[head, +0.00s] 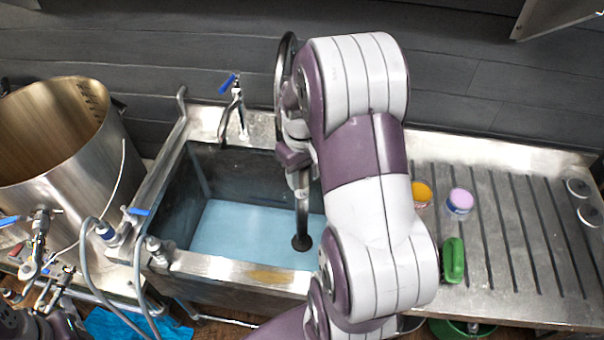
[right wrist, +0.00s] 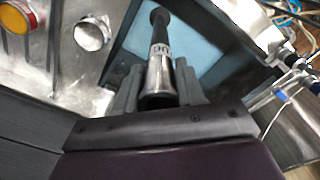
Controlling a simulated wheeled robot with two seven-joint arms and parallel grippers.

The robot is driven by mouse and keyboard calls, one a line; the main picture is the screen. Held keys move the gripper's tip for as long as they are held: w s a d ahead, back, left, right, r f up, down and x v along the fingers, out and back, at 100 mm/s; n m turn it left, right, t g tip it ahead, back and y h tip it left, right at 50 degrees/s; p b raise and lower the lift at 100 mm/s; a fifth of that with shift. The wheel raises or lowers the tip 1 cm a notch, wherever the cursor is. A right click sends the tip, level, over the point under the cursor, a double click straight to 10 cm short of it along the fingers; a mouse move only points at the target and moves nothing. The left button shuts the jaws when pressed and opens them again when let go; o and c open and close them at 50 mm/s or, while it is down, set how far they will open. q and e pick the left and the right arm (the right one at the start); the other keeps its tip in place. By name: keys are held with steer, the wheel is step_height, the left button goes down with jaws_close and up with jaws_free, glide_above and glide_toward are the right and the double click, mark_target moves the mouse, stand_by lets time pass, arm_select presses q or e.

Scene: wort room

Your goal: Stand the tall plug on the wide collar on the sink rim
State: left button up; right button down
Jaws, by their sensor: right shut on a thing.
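My right gripper (head: 301,176) is over the sink, shut on the tall plug. The plug (head: 302,222) hangs down from the fingers, dark with a pale band and a flared lower end. In the right wrist view the plug (right wrist: 158,72) is silver between the two fingers, with a dark shaft and a round dark far end. A round silver piece (right wrist: 92,34), probably the wide collar, sits on the steel beside the sink in that view. In the head view that spot is hidden behind my right arm.
The steel sink (head: 285,281) has a blue bottom. A blue-handled tap (head: 238,108) stands at its back and a large pot (head: 45,135) at left. The ribbed drainboard (head: 515,255) holds an orange-topped jar (head: 421,192), a pink-topped jar (head: 460,202) and a green-handled item (head: 453,260).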

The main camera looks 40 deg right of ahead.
step_height(320, 180, up, 13)
steer(key=p, duration=1)
steer(key=shift+r+p, duration=0.15)
steer(key=shift+p, duration=0.25)
steer(key=shift+w, duration=0.1)
